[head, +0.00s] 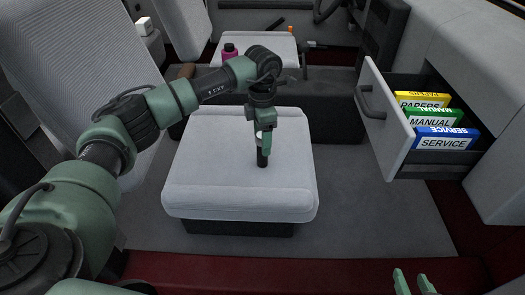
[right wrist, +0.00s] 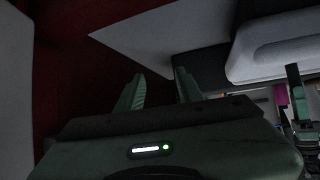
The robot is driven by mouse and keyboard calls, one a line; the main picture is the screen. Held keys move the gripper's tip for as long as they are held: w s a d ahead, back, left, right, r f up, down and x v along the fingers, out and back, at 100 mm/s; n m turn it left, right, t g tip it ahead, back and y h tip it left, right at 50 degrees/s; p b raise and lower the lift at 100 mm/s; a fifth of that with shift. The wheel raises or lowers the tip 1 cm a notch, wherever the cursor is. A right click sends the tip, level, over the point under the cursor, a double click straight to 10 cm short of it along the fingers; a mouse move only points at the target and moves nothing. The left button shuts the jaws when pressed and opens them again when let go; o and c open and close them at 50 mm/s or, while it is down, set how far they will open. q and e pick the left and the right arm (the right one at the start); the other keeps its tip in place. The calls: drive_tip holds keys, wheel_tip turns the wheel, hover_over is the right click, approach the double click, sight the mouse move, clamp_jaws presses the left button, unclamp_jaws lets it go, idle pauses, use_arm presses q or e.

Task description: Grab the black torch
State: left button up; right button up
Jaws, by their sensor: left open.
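The black torch (head: 262,158) stands upright on the grey seat cushion (head: 195,190), right below my left gripper. My left gripper (head: 265,142) points down at it and is open, with its fingers around or just beside the torch's upper part; contact cannot be told. The gripper hides part of the torch. My right gripper (head: 415,283) shows only its two fingertips at the bottom right of the head view. In the right wrist view (right wrist: 158,88) its fingers are apart and empty.
An open drawer (head: 390,120) at the right holds yellow, green and blue binders (head: 444,137). A pink bottle (head: 229,51) stands on the rear seat. A large grey seat back (head: 75,75) is at the left. The floor (head: 365,205) right of the cushion is clear.

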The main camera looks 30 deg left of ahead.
use_arm(q)
drive_tip(key=f, duration=0.1)
drive_tip(key=f+b, duration=0.1)
drive_tip(key=f, duration=0.3)
drive_tip(key=shift+s+d, duration=0.2)
drive_tip(key=shift+s, duration=0.2)
drive_tip(key=shift+f+b, duration=0.15)
drive_tip(key=shift+b, duration=0.15)
clamp_jaws()
use_arm(e)
drive_tip(key=w+a+r+t+y, duration=0.1)
drive_tip(key=w+a+r+t, duration=0.1)
drive_tip(key=w+r+t, duration=0.2)
wheel_tip(320, 180, up, 3)
drive_tip(key=shift+f, duration=0.15)
